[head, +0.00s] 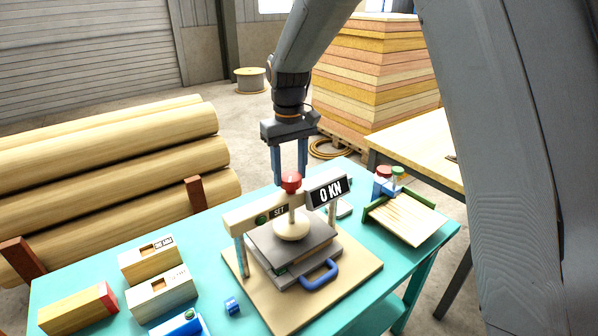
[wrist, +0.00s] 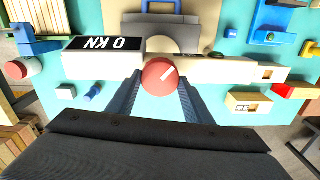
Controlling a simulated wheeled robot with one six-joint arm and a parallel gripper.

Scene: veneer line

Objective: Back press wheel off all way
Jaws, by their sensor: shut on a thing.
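The press (head: 250,216) stands on a tan board on the teal table. Its red wheel (head: 291,182) sits on top of the crossbeam, with a white pointer mark on it in the wrist view (wrist: 160,76). My gripper (head: 290,172) points down over the press with its blue fingers on either side of the wheel, shut on it. The display (head: 328,191) reads 0 KN. Below the beam, a pale round pressing foot (head: 291,226) is at or just above the dark top plate (head: 262,241); I cannot tell if they touch. A blue handle (head: 319,275) sticks out in front.
Wooden boxes (head: 150,258) with slots, a red-ended block (head: 78,308) and small blue parts (head: 232,305) lie on the left of the table. A green-sided tray (head: 408,220) with red and green knobs stands at the right. Logs (head: 110,150) lie behind.

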